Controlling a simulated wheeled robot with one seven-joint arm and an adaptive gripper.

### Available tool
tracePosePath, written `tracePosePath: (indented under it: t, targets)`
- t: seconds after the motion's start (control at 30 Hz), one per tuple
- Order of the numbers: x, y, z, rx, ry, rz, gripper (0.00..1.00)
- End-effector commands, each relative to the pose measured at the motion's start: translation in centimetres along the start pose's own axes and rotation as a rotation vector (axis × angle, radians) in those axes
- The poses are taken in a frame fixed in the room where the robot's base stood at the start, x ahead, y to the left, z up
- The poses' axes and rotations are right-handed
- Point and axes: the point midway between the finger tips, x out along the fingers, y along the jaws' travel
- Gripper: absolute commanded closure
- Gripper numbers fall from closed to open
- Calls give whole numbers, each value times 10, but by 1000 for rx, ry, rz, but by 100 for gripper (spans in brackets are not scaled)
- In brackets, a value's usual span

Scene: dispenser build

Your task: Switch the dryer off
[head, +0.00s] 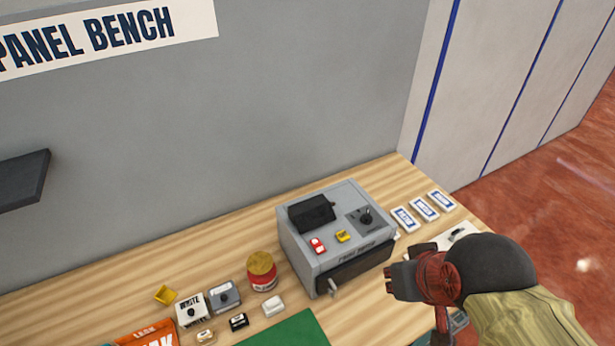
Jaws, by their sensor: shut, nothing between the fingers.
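A grey boxy machine (296,262), which I take to be the dryer, stands on the wooden bench. Its front lettering is too small to read surely. Its top carries a black raised block, a red rocker-like part (318,245), a yellow part (343,236) and a black knob on a dark plate (366,217). A small lever (333,287) sticks out at its lower front. I cannot tell which control is the power switch or its position. My gripper (390,281) is shut and empty, just right of the machine's front and apart from it, as far as I can tell.
Several blue-and-white cards (424,209) lie right of the machine. A red jar with a yellow lid (262,271), small switch boxes (192,310), a green mat (288,331) and an orange packet (150,334) lie left and in front. A dark shelf (22,180) juts from the wall.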

Motion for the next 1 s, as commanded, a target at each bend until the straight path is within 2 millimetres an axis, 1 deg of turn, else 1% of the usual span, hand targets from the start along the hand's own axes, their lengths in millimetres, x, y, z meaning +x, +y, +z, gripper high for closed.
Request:
tracePosePath:
  t: [0.13,0.27,0.37,0.53,0.67,0.87,1.0]
  targets:
    - [-4,-4,-4,-14,-24,-7,100]
    - [4,-10,-6,-33,-100,-16,100]
    - [10,-16,-16,-51,-158,-22,100]
    - [20,-27,-38,-88,-244,-32,100]
    - [30,-36,-56,-162,-302,-46,100]
    - [52,-52,-87,-354,-383,-85,100]
    - [72,-65,-107,-541,-432,-131,100]
